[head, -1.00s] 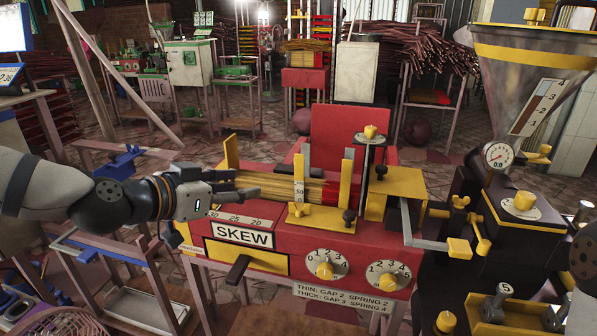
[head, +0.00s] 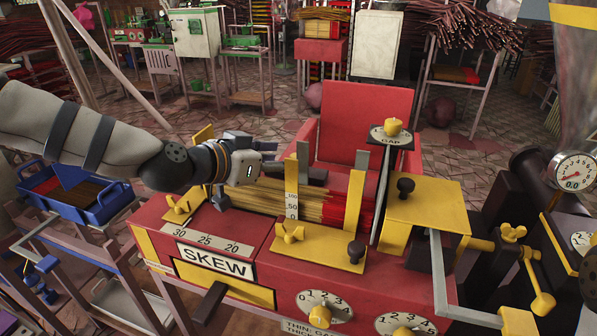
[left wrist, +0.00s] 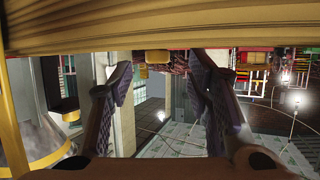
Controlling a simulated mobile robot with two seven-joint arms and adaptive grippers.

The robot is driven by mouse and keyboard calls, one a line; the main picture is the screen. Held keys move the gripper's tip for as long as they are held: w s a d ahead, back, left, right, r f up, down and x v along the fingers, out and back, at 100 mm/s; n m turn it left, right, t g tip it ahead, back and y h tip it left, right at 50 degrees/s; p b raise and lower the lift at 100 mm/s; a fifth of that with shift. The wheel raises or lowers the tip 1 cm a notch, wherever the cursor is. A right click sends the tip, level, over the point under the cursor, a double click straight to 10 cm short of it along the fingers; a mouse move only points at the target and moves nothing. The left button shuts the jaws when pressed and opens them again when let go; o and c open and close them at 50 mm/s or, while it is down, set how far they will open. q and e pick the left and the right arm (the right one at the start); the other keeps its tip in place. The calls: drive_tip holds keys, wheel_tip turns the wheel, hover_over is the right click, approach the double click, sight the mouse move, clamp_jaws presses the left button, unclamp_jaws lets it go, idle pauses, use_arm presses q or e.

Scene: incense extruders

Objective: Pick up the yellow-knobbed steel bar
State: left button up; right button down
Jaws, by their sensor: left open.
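My left gripper (head: 320,175) reaches in from the left over the bundle of thin yellow sticks (head: 270,197) on the red SKEW machine (head: 160,215). Its dark fingers point right and look spread. In the left wrist view, the fingers (left wrist: 160,72) are apart with a small yellow knob-like block (left wrist: 157,56) seen between them. I cannot tell whether that block belongs to the steel bar or how far off it is. No steel bar is clear under the hand in the head view; my gripper hides part of the trough. My right gripper is not in view.
Yellow uprights (head: 354,203) and the GAP dial with a yellow knob (head: 393,127) stand right of the fingers. A grey bent bar (head: 440,275) and a pressure gauge (head: 573,172) are farther right. A blue tray (head: 105,208) lies at left.

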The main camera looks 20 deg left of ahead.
sight(294, 156)
use_arm(q)
drive_tip(key=x, duration=0.3)
drive_tip(key=shift+d+f+b, duration=0.2)
drive_tip(key=shift+f+b, duration=0.15)
drive_tip(key=shift+w+d, duration=0.1)
drive_tip(key=shift+w, duration=0.25)
drive_tip(key=shift+r, duration=0.2)
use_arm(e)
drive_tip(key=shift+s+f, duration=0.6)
use_arm(q)
clamp_jaws()
drive_tip(key=shift+r, duration=0.1)
drive_tip(key=shift+w, duration=0.1)
